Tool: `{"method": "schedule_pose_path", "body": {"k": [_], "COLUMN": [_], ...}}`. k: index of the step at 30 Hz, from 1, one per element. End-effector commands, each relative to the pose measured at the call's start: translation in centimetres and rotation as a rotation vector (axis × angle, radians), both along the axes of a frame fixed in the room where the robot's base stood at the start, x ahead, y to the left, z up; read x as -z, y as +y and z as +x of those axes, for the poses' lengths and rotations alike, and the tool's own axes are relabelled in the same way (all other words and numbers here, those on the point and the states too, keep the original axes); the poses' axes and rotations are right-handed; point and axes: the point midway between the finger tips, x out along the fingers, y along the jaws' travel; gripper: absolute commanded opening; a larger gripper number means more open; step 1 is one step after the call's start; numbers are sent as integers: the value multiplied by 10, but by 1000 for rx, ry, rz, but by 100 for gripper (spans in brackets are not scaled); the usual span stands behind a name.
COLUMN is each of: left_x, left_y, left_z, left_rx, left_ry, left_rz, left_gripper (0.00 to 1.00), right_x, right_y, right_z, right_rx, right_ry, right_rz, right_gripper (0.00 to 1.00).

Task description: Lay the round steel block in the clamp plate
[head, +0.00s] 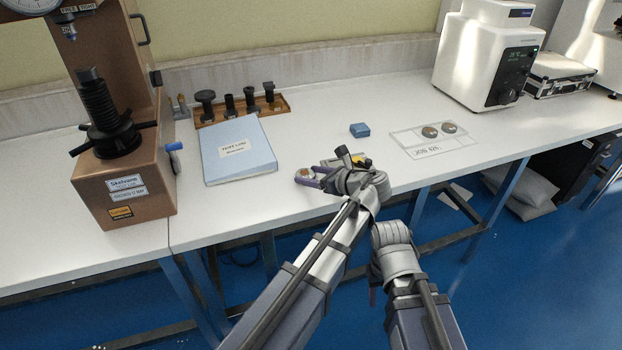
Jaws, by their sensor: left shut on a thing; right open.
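My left gripper (316,176) is over the front of the bench, its purple fingers shut on a small brownish piece (325,171). The piece looks like a round steel block, but it is small and partly covered by the fingers. A pale, clear flat plate (402,142) lies to the right on the bench, with two round steel discs (429,132) (449,127) on its middle and right; its left part is bare. I cannot tell whether this is the clamp plate. My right gripper (373,291) is low, in front of the bench edge and mostly hidden behind its own arm.
A small blue box (359,130) sits between my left gripper and the plate. A label card (436,152) lies at the plate's front. A blue binder (236,150), a wooden tool rack (283,104) and a brown hardness tester (122,195) stand left. A white machine (478,62) stands back right.

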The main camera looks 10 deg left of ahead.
Motion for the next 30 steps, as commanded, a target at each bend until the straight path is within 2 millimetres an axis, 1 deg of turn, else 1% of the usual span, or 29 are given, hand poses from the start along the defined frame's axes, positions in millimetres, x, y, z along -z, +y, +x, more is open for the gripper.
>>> {"method": "schedule_pose_path", "body": {"k": [2,6,7,14,23,30], "left_x": [-1,4,3,2,1,-8], "left_y": [0,0,0,0,0,0], "left_z": [0,0,0,0,0,-3], "left_rx": [0,0,0,0,0,-1], "left_ry": [0,0,0,0,0,0], "left_rz": [1,1,0,0,0,0], "left_gripper": [0,0,72,98,99,99], "right_x": [0,5,3,2,1,-8], "right_y": [0,0,0,0,0,0], "right_z": [0,0,0,0,0,0], "right_rx": [0,0,0,0,0,0], "right_ry": [0,0,0,0,0,0], "right_rz": [0,0,0,0,0,0], "right_gripper": [50,50,50,50,50,50]}}
